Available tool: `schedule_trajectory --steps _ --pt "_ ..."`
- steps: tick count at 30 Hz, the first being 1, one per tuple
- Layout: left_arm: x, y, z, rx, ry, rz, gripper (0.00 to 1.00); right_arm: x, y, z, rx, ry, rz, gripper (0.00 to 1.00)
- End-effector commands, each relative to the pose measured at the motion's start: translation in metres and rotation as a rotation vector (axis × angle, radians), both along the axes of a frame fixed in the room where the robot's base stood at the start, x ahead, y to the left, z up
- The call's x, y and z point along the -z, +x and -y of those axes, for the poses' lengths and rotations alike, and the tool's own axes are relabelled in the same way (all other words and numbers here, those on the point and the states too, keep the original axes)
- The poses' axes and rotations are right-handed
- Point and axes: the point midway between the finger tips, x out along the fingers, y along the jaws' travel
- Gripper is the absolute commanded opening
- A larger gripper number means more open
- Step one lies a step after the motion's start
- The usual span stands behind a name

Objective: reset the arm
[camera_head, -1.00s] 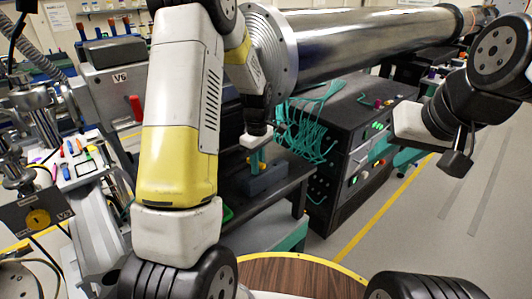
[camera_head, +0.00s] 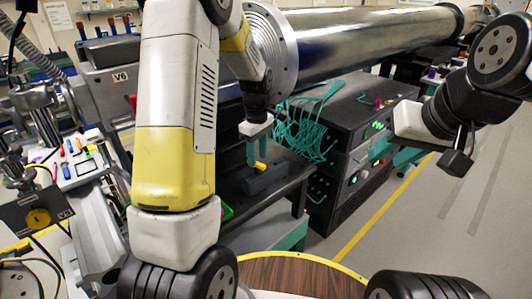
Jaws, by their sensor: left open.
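My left gripper (camera_head: 257,150) hangs at the end of the white and yellow arm, below the big metal cylinder. Its fingers point down and are open. A small yellow piece (camera_head: 260,167) shows beside the fingertips, above a dark blue-grey block (camera_head: 265,181) on the black bench. I cannot tell whether the fingertips touch the yellow piece. My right gripper (camera_head: 412,122) is at the right, in front of the black equipment rack. Its white body shows, but its fingers cannot be made out.
A long metal cylinder (camera_head: 370,38) with a flange runs across the top. The black rack (camera_head: 345,120) with teal cables (camera_head: 300,130) stands behind the bench. A tray with several tools (camera_head: 75,165) is at the left. The grey floor at the right is clear.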

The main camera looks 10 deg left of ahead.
Motion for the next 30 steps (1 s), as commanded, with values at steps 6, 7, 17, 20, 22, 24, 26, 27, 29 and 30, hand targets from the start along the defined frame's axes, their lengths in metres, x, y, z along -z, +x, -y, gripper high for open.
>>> schedule_trajectory --steps 6,7,17,20,22,24,26,27,29,30 --pt "-0.031 0.0 0.001 0.0 -0.001 0.002 0.41 0.0 0.0 0.0 0.0 0.0 0.0 0.36" --pt "-0.034 0.0 0.001 0.001 -0.001 0.003 0.41 0.0 0.0 0.0 0.0 0.0 0.0 0.36" --pt "-0.116 -0.05 0.002 0.267 -0.053 0.144 0.41 0.0 0.0 0.0 0.0 0.0 0.0 0.36" --pt "-0.146 -0.082 0.004 0.417 -0.059 0.222 0.41 0.0 0.0 0.0 0.0 0.0 0.0 0.36" --pt "-0.164 -0.105 0.005 0.52 -0.054 0.278 0.41 0.0 0.0 0.0 0.0 0.0 0.0 0.36" --pt "-0.179 -0.128 0.006 0.626 -0.04 0.336 0.41 0.0 0.0 0.0 0.0 0.0 0.0 0.36" --pt "-0.189 -0.149 0.008 0.714 -0.022 0.384 0.41 0.0 0.0 0.0 0.0 0.0 0.0 0.36" --pt "-0.194 -0.162 0.009 0.773 -0.008 0.414 0.41 0.0 0.0 0.0 0.0 0.0 0.0 0.36" --pt "-0.199 -0.181 0.01 0.857 0.017 0.458 0.41 0.0 0.0 0.0 0.0 0.0 0.0 0.36" --pt "-0.202 -0.193 0.011 0.908 0.037 0.485 0.41 0.0 0.0 0.0 0.0 0.0 0.0 0.36"
